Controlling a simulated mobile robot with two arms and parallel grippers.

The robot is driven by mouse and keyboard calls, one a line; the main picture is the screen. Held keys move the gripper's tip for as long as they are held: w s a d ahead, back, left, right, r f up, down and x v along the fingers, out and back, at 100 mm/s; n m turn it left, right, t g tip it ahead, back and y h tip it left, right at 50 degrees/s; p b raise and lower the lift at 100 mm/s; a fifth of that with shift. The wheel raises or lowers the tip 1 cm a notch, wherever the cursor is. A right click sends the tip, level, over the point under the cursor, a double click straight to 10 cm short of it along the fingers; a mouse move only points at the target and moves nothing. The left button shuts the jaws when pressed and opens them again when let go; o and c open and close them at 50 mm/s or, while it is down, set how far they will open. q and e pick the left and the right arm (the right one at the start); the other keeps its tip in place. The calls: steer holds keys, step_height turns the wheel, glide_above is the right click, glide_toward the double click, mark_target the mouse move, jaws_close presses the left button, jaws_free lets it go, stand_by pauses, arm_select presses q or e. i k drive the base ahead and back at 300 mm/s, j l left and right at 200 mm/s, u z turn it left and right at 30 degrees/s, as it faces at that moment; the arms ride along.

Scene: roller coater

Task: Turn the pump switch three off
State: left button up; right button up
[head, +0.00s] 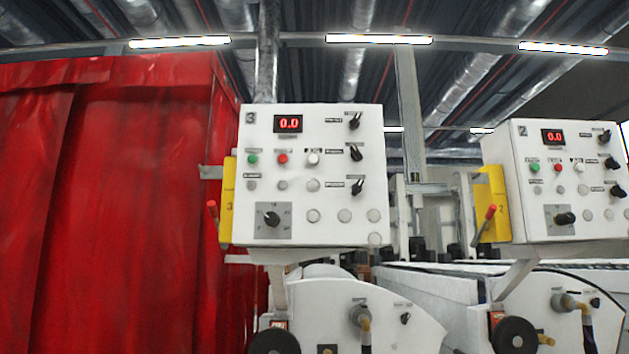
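A white control panel marked 3 (309,205) faces me near the middle of the head view. Its red display (288,124) reads 0.0. Three black rotary switches sit in a column on its right side: an upper one (354,121), a middle one (355,153) and a lower one (357,187). All three look tilted from upright. Their small labels are too blurred to read, so I cannot tell which is the pump switch. A larger black knob (270,219) sits on a grey plate at lower left. Neither of my grippers is in view.
A similar panel marked 2 (590,222) stands at the right. Yellow boxes with red-tipped levers (226,202) flank the panels. A white machine housing (340,300) with a hose fitting lies below panel 3. A red curtain (100,200) fills the left.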

mark_target(356, 187)
steer(key=i+j+z, duration=0.3)
steer(key=i+j, duration=0.15)
steer(key=j, duration=0.25)
steer(key=i+j+z, duration=0.15)
steer(key=j, duration=0.25)
steer(key=i, duration=0.05)
